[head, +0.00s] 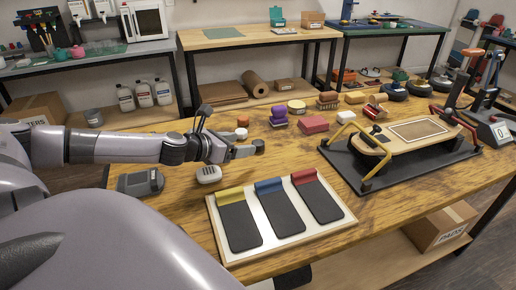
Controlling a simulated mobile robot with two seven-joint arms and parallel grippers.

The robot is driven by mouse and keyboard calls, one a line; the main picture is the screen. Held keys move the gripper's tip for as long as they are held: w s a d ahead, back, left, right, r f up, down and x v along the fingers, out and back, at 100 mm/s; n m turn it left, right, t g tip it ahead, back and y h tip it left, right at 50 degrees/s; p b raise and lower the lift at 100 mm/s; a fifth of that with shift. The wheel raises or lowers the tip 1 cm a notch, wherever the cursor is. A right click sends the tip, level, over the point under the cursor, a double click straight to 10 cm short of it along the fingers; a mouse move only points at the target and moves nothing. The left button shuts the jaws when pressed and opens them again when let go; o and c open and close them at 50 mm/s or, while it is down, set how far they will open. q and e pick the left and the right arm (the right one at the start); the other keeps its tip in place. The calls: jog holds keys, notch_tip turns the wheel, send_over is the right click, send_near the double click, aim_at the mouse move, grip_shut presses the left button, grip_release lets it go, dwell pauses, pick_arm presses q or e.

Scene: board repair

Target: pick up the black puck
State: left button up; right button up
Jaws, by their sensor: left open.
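A small dark round shape (259,146), which looks like the black puck, sits on the wooden workbench just at the tips of my left gripper (247,145). My left arm reaches in from the left, low over the bench. Its jaws are open and point right, toward the puck. The fingers partly overlap the puck's near side, and I cannot tell whether they touch it. My right gripper is not in view.
A white tray (222,243) with three dark, coloured-edge pads lies in front. A purple block (278,115) and red block (314,125) lie behind right. A board (440,128) sits in a yellow-armed stand at right.

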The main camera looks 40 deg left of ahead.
aim_at(257, 143)
pick_arm(q)
jog(key=shift+w, duration=0.2)
jog(key=shift+w+d+f+b, duration=0.1)
jog(key=shift+w+f+b, duration=0.15)
jog(key=shift+w+b, duration=0.25)
jog(key=shift+w, duration=0.1)
jog(key=shift+w, duration=0.2)
jog(key=shift+p+x, duration=0.45)
jog(key=shift+x, duration=0.5)
jog(key=shift+p+x, duration=0.35)
jog(key=shift+x, duration=1.15)
jog(key=shift+s+f, duration=0.1)
jog(key=shift+f, duration=0.15)
jog(key=shift+a, duration=0.2)
jog(key=c, duration=1.1)
